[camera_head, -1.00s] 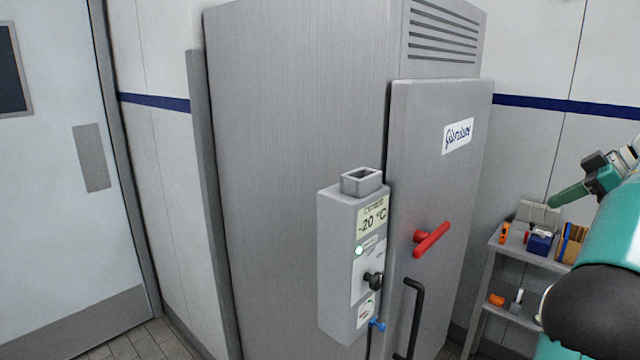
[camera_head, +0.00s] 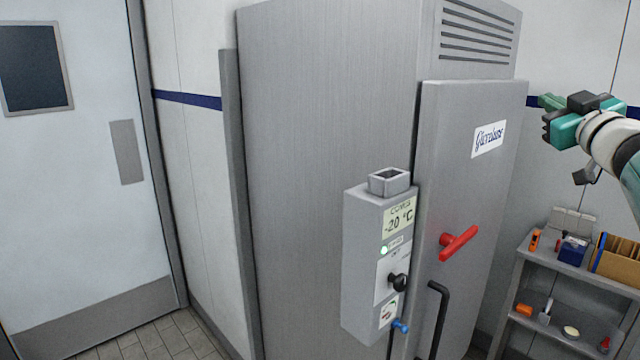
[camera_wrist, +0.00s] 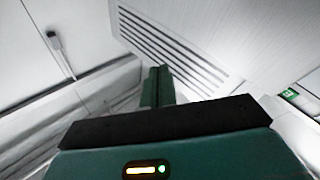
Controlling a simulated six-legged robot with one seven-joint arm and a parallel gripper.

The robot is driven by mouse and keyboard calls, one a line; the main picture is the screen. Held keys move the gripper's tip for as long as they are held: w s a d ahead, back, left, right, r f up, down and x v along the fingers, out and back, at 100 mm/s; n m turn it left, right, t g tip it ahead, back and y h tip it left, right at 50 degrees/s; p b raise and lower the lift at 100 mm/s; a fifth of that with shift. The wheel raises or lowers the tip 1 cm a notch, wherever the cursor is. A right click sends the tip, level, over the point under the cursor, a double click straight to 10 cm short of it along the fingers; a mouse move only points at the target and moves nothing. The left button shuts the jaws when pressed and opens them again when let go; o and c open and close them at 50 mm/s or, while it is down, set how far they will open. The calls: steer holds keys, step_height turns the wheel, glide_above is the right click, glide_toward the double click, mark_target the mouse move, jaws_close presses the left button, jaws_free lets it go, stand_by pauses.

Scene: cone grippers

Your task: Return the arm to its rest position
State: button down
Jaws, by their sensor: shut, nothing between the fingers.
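My gripper (camera_head: 548,103) is raised at the upper right of the head view, on my arm that comes in from the right edge. It is teal and black, shut and empty. In the wrist view its green fingers (camera_wrist: 157,86) are together, with the vent slots of the grey cabinet behind them. The gripper shows to the right of the cabinet's upper door and touches nothing that I can see. The rest of my arm is cut off by the right edge of the head view.
A tall grey cabinet (camera_head: 330,110) fills the middle, with a red handle (camera_head: 459,243) and a control box (camera_head: 372,270) reading -20 °C. A shelf cart (camera_head: 540,258) with small items stands at the lower right. A door (camera_head: 80,180) is at the left.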

steer(key=s+a+f+m+g, duration=0.1)
steer(key=s+a+f+g, duration=0.4)
steer(key=s+a+f, duration=0.3)
steer(key=s+a+f+m+g, duration=0.1)
steer(key=s+a+f+g, duration=0.4)
steer(key=s+a+f, duration=0.3)
steer(key=s+a+f+m+g+y, duration=0.1)
steer(key=s+a+f+g, duration=0.4)
steer(key=a+f, duration=1)
steer(key=s+f+m, duration=0.1)
steer(key=s+f, duration=0.2)
steer(key=f, duration=0.4)
steer(key=shift+s+f, duration=0.15)
steer(key=shift+s, duration=0.05)
